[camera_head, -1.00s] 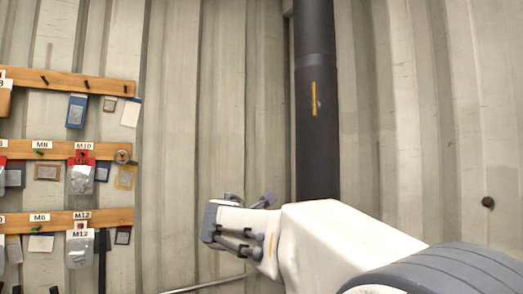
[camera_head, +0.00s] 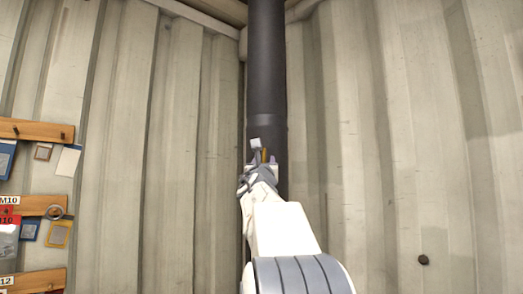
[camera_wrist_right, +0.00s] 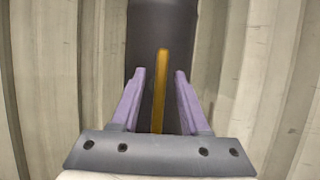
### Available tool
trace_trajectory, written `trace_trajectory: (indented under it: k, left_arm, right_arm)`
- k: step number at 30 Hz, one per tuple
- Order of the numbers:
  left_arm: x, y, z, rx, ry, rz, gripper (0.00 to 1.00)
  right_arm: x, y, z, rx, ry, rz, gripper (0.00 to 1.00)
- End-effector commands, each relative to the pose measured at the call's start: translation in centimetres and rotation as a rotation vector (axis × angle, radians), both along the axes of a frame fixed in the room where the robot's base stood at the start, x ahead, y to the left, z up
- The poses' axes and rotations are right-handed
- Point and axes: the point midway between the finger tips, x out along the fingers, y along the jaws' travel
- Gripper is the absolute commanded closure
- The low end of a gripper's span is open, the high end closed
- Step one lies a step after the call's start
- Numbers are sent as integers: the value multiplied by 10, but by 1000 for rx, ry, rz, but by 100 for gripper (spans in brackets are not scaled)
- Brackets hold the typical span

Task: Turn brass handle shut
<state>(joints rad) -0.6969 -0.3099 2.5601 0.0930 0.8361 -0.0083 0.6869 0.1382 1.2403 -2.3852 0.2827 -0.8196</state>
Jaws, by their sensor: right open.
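The brass handle (camera_wrist_right: 161,85) is a narrow upright bar on the dark vertical pipe (camera_head: 266,70). In the right wrist view it stands between the two fingers of my right gripper (camera_wrist_right: 160,85), with a gap on each side. The fingers are open. In the head view, my right gripper (camera_head: 260,165) is in front of the pipe, and only a small part of the handle (camera_head: 264,156) shows beside the fingers. The lower pipe is hidden behind my arm. My left gripper is in neither view.
Corrugated wall panels (camera_head: 170,130) stand behind and beside the pipe. At the left, wooden rails (camera_head: 30,129) carry labels and small hanging packets. A dark round knob (camera_head: 423,259) sits on the right wall. The space around the gripper looks clear.

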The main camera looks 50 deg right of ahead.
Motion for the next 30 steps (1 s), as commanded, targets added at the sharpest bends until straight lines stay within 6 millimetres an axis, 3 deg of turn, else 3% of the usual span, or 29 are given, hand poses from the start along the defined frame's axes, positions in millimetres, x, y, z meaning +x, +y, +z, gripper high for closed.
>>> trace_trajectory:
  k: [1, 4, 16, 17, 20, 30]
  left_arm:
    - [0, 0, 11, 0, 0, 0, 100]
    - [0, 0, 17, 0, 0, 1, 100]
    - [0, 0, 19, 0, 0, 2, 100]
    - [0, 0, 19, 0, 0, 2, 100]
    - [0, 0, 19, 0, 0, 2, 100]
    - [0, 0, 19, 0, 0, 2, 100]
  right_arm:
    - [5, -6, 7, 2, 1, -1, 55]
    - [11, -14, 10, 1, 0, -1, 55]
    - [15, -20, 10, 1, -2, 0, 55]
    - [15, -20, 10, 1, -2, 0, 59]
    - [15, -20, 10, 1, -2, 0, 97]
    - [15, -19, 10, 11, -13, 1, 100]
